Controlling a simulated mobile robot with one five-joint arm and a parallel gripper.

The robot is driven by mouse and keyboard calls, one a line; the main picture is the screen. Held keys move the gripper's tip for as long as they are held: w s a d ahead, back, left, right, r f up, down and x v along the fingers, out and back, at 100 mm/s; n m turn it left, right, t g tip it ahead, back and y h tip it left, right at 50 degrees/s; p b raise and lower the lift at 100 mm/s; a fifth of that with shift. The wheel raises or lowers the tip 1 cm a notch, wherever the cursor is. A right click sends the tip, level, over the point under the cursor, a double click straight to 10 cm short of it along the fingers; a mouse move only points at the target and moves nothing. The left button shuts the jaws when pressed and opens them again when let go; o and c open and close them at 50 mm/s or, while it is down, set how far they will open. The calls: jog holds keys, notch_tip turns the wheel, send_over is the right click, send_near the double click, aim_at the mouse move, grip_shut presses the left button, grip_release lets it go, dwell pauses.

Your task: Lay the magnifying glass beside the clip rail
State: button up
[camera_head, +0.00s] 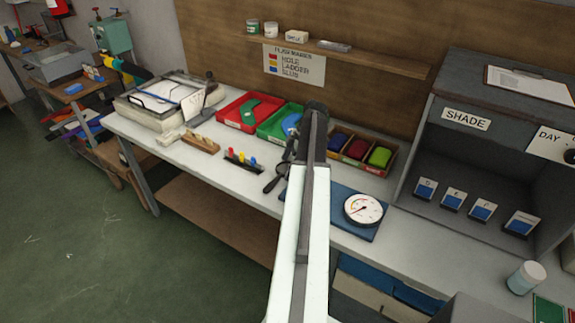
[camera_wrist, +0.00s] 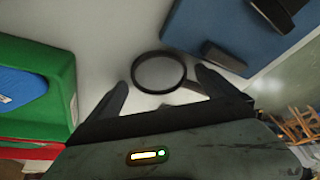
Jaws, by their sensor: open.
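The magnifying glass (camera_wrist: 158,72), with a round black rim, lies on the pale bench top in the wrist view. Its dark handle runs right, partly hidden behind my right finger. My gripper (camera_wrist: 162,79) is open, with a finger on each side of the lens; I cannot tell its height above the bench. In the head view the magnifying glass (camera_head: 272,184) shows just left of my arm, which covers part of that area. The clip rail (camera_head: 241,161), a dark strip with yellow, red and blue clips, lies to its left on the bench.
A blue mat (camera_head: 345,218) with a round dial gauge (camera_head: 363,209) lies to the right. Red (camera_head: 232,122) and green (camera_head: 270,133) trays stand behind the rail. A wooden block (camera_head: 201,144) sits left of it. Bare bench (camera_head: 215,168) lies in front of the rail.

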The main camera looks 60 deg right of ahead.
jog(key=p+v, duration=1.1)
jog(key=v, duration=0.1)
jog(key=shift+r, duration=0.25)
jog(key=shift+w, duration=0.1)
